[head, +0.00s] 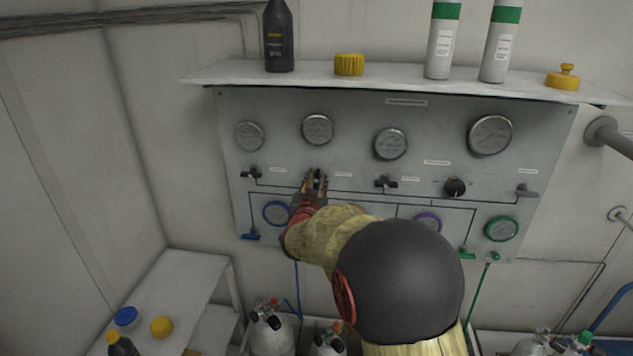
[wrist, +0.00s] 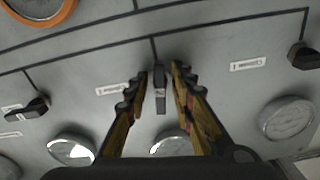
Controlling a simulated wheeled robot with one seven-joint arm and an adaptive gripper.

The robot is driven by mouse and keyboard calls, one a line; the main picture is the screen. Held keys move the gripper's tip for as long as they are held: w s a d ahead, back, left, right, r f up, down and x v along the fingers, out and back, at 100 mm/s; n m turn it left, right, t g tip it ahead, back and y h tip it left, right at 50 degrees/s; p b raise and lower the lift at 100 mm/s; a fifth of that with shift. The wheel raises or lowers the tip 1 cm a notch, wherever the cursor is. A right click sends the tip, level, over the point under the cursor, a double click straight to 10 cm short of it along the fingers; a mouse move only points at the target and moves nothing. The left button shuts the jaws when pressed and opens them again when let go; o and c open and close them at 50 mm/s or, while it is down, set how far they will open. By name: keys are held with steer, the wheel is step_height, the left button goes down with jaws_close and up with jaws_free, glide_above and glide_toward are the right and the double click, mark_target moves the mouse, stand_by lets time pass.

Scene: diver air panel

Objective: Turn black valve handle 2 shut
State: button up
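Black valve handle 2 (wrist: 160,90) shows in the wrist view between the fingers of my gripper (wrist: 160,76). It looks long and narrow, in line with the dark pipe line that meets it. My gripper is open, with one finger on each side of the handle and a small gap to each. In the head view my gripper (head: 315,179) is at the panel, second place from the left in the valve row, and largely hides this handle. Black handles stand on either side, at left (head: 251,174) and right (head: 386,182); both lie roughly crosswise.
The grey panel (head: 290,100) carries round gauges (head: 318,129) above the valves, a black knob (head: 455,187) and coloured rings below. A shelf (head: 400,80) with bottles and yellow caps overhangs the top. A white bench (head: 175,285) stands at lower left.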

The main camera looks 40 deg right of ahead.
jaws_close()
steer(key=shift+m+b, duration=0.3)
steer(key=shift+b, duration=0.2)
steer(key=m+b, duration=0.2)
steer(key=b, duration=0.2)
steer(key=shift+f+m, duration=0.2)
steer(key=shift+m, duration=0.2)
steer(key=m+b, duration=0.3)
steer(key=b, duration=0.1)
steer(key=shift+w+a+m, duration=0.1)
steer(key=shift+m, duration=0.2)
steer(key=m+b, duration=0.5)
steer(key=b, duration=0.1)
steer(key=shift+r, duration=0.1)
steer(key=shift+r+m+b, duration=0.2)
steer(key=shift+m+b, duration=1.55)
steer(key=shift+m, duration=0.35)
steer(key=shift+o, duration=0.8)
jaws_free()
